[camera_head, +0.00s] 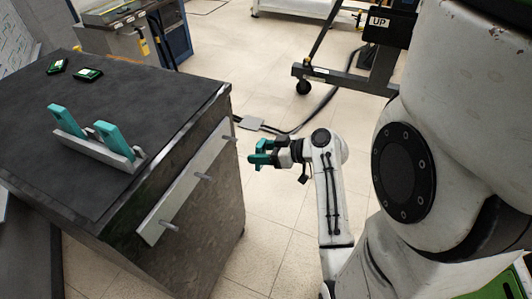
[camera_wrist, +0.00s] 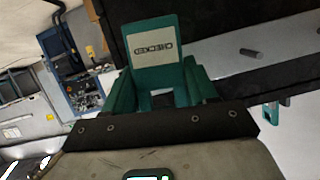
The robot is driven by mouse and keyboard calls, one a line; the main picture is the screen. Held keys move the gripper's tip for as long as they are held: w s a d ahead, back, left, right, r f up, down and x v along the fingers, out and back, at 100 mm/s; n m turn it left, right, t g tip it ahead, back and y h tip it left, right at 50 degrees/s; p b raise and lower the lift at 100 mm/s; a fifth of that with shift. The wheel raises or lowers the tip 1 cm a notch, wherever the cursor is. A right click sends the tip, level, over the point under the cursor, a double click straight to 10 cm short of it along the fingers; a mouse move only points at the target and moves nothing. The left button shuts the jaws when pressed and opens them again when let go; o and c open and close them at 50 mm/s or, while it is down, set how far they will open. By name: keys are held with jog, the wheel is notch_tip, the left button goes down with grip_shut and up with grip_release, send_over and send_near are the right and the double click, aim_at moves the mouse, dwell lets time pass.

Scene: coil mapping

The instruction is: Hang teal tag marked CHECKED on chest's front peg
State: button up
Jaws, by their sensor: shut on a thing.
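My gripper (camera_head: 266,153) is just right of the chest's front face in the head view. It is shut on the teal tag (camera_head: 256,159). In the wrist view the tag (camera_wrist: 152,45) stands between the teal fingers (camera_wrist: 160,90), with its pale CHECKED label upside down. One peg (camera_wrist: 251,52) also shows right of the tag in the wrist view. The tag's hole cannot be made out.
A grey rack (camera_head: 100,148) holding two teal pieces (camera_head: 115,137) stands on the chest top. Two small dark-green devices (camera_head: 88,75) lie at its back. A wheeled stand (camera_head: 345,80) and a floor cable are behind my arm.

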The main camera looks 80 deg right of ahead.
send_near(223, 143)
jog(key=shift+w+f, duration=0.4)
jog(key=shift+f, duration=0.25)
jog(key=shift+w+f, duration=0.35)
jog(key=shift+f, duration=0.3)
dwell(1.0)
jog(key=shift+w+d+b, duration=0.15)
jog(key=shift+w+d, duration=0.05)
jog(key=shift+w, duration=0.55)
jog(key=shift+w+d+b, duration=0.15)
jog(key=shift+w+b, duration=0.05)
jog(key=shift+w, duration=0.55)
jog(key=shift+w+d+b, duration=0.15)
jog(key=shift+w+d, duration=0.05)
jog(key=shift+w, duration=0.75)
